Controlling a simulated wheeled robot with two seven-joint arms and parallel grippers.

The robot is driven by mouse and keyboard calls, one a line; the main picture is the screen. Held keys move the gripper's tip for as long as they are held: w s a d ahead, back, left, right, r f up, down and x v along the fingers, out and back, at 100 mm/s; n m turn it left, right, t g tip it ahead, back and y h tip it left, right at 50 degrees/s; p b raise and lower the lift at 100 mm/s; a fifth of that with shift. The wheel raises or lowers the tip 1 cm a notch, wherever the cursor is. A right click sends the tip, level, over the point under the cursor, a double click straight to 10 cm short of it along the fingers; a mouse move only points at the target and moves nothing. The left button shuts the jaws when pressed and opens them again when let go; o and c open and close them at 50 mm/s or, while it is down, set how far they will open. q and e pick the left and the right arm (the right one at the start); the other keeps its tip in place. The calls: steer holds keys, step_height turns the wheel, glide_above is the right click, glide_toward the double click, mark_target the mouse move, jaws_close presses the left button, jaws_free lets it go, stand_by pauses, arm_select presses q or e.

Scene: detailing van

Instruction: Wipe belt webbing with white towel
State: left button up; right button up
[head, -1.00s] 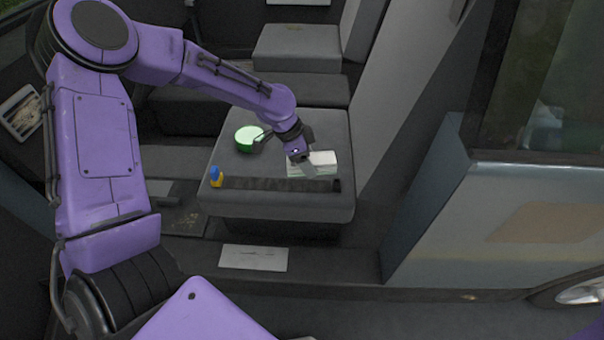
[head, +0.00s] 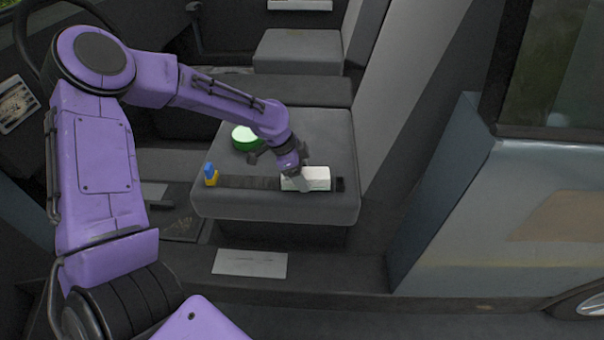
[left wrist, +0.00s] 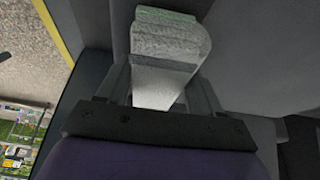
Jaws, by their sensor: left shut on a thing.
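The white towel (head: 314,178) is a folded block over the right end of the dark belt webbing (head: 250,183). The webbing lies flat across the front of the grey seat. My left gripper (head: 303,184) is shut on the towel, which also shows between the fingers in the left wrist view (left wrist: 168,60). The towel seems to rest on the webbing and hides part of it; contact is hard to tell. A short dark end of the webbing shows right of the towel. My right gripper is not in view.
The van's pillar and door panel (head: 480,210) rise to the right.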

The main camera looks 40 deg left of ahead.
arm_select(q)
steer(key=shift+f, duration=0.6)
stand_by(0.8)
